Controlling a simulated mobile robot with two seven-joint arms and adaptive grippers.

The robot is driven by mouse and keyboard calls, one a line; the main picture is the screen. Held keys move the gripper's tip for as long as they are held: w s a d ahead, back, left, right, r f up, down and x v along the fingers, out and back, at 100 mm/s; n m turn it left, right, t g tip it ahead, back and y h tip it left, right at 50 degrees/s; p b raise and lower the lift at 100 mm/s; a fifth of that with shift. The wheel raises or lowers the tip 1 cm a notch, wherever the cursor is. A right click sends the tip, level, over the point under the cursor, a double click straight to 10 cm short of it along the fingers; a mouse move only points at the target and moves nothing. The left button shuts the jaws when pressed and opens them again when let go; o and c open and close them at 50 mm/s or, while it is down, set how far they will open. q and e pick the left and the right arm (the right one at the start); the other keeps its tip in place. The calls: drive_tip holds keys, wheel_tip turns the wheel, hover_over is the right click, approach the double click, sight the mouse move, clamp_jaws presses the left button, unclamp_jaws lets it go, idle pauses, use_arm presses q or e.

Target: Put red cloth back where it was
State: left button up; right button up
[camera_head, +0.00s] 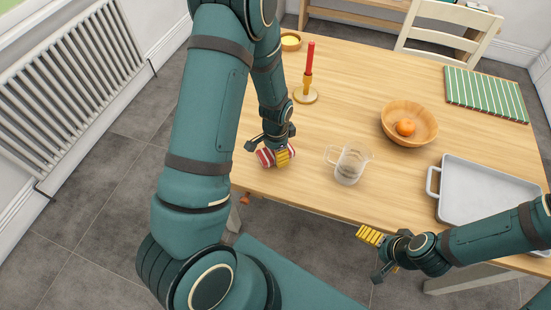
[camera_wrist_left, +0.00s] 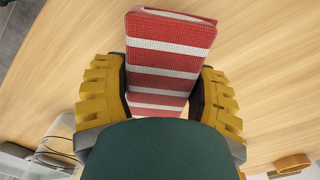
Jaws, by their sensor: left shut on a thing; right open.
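The red cloth (camera_head: 265,157), folded with white stripes, is at the left front part of the wooden table. My left gripper (camera_head: 281,156) is shut on it from above. In the left wrist view the cloth (camera_wrist_left: 168,55) sits between the two yellow fingers (camera_wrist_left: 160,95), close to the table surface. I cannot tell whether it touches the table. My right gripper (camera_head: 368,238) is open and empty, off the table's front edge, below the glass jug.
A glass jug (camera_head: 349,165) stands right of the cloth. Behind are a red candle in a holder (camera_head: 306,95) and a small yellow-filled bowl (camera_head: 290,41). A wooden bowl (camera_head: 409,122) holds an orange fruit. A grey tray (camera_head: 485,190) and green striped mat (camera_head: 487,93) lie right.

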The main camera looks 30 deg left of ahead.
use_arm(q)
drive_tip(key=shift+f+b, duration=0.3)
drive_tip(key=shift+f, duration=1.4)
drive_tip(key=shift+f, duration=0.1)
drive_tip(key=shift+f, duration=0.15)
drive_tip(key=o, duration=1.2)
drive_tip(key=shift+o, duration=0.2)
